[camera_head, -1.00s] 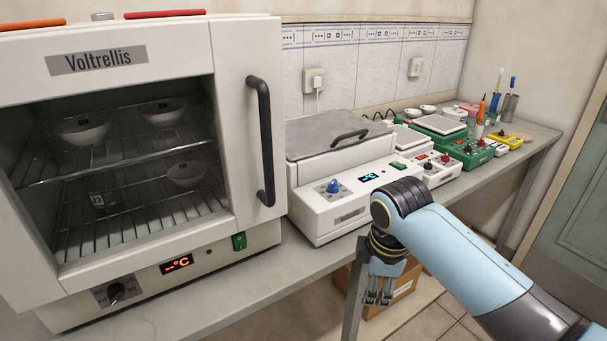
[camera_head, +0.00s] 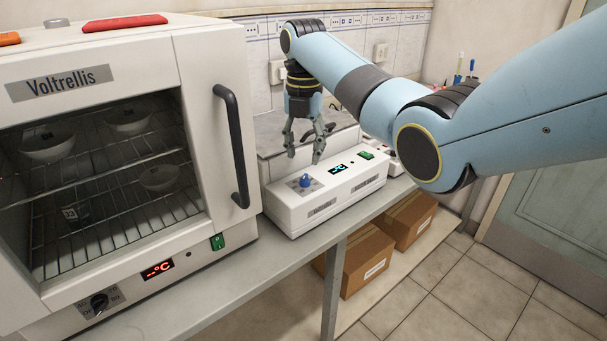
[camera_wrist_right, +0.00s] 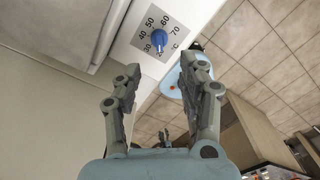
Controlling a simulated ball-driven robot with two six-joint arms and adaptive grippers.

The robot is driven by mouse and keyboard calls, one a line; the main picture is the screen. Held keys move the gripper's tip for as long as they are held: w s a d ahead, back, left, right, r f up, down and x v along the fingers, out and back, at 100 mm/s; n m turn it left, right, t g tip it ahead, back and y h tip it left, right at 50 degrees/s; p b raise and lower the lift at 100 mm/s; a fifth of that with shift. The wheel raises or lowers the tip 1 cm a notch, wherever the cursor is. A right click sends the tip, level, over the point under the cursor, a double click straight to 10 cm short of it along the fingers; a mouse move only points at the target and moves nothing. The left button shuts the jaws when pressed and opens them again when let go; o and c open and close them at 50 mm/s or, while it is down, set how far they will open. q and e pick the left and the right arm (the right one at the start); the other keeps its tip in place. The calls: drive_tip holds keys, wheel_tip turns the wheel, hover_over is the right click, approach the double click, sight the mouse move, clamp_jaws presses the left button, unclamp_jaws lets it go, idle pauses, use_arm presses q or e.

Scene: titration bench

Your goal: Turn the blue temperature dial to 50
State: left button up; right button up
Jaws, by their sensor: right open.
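The blue temperature dial (camera_head: 305,181) is on the front left of a white lidded bath unit (camera_head: 340,192) on the bench. My right gripper (camera_head: 304,154) is open and empty, fingers pointing down, a little above and behind the dial and apart from it. In the right wrist view the dial (camera_wrist_right: 159,39) sits beyond the gap between my open fingertips (camera_wrist_right: 160,72). Its printed scale (camera_wrist_right: 150,21) shows 30 to 70 around it. The knob's narrow end seems to face the low end of the scale, but the exact reading is unclear. My left gripper is not in view.
A large oven (camera_head: 120,150) with a protruding black handle (camera_head: 233,145) stands left of the bath. The bath's grey lid (camera_head: 275,132) is behind my gripper. Cardboard boxes (camera_head: 365,262) are under the bench. My right arm hides most of the bench to the right.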

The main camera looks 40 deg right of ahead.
sight(304, 178)
wheel_tip(304, 178, down, 7)
drive_tip(key=shift+f, duration=0.1)
idle(0.3)
clamp_jaws()
